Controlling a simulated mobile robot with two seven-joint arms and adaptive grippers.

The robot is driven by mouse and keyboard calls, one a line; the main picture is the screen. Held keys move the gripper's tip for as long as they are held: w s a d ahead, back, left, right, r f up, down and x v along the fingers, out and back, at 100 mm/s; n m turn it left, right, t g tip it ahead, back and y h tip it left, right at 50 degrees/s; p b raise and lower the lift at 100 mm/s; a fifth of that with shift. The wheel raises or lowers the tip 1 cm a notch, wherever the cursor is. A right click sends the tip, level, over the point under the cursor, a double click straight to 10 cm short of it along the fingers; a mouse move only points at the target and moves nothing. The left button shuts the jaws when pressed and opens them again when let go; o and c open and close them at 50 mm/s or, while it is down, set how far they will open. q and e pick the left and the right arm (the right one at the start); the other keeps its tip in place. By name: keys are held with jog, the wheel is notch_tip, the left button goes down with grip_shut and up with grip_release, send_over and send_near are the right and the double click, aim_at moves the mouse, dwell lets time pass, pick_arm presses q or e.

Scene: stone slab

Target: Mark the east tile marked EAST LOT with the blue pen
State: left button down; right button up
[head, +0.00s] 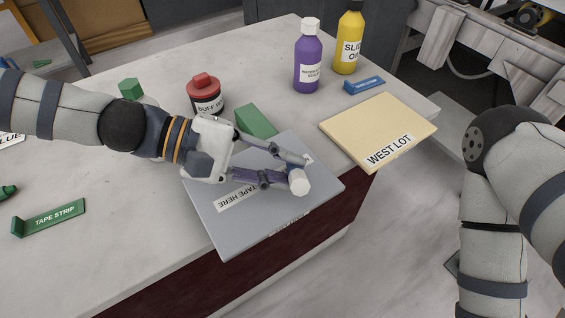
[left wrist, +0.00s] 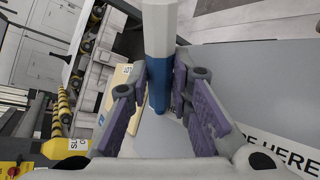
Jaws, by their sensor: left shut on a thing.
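My left gripper (head: 291,173) is shut on a pen with a white body (head: 299,182), over the right part of a grey tile (head: 225,228). In the left wrist view the pen (left wrist: 159,40) stands between the fingers, and its blue part points down toward the grey surface. Whether its tip touches is hidden. The grey tile has a "TAPE HERE" label, and the lettering on its front edge is too small to read. A cream tile (head: 372,120) labelled "WEST LOT" lies to the right. My right gripper is out of view.
A green wedge (head: 256,121) stands behind the grey tile. A red-capped "BUFF" bottle (head: 206,100), a purple bottle (head: 307,65), a yellow bottle (head: 348,45) and a blue block (head: 364,86) stand further back. A green "TAPE STRIP" piece (head: 50,219) lies at left.

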pick_arm(q)
jog(key=shift+s+d+p, duration=0.15)
jog(key=shift+s+p, duration=0.4)
jog(key=shift+s, duration=0.95)
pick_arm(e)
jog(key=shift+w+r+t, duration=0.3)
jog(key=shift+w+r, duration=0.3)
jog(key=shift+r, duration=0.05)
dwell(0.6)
pick_arm(q)
notch_tip(320, 180, up, 7)
jog(key=p, duration=0.3)
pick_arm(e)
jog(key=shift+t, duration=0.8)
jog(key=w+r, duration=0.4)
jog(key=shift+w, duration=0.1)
pick_arm(q)
jog(key=a+n+t, duration=0.2)
jog(key=a, duration=0.3)
jog(key=w+a+f+n+t+y, duration=0.1)
jog(key=a+n+t, duration=0.1)
jog(key=a, duration=0.3)
jog(key=w+a+f+n+t+y, duration=0.1)
jog(key=a+n+t, duration=0.1)
jog(key=a, duration=0.4)
jog(key=shift+n+t, duration=0.3)
jog(key=shift+t, duration=0.4)
jog(key=shift+s+a+f+y, duration=0.1)
jog(key=shift+a+f+y, duration=0.1)
jog(key=shift+y, duration=0.1)
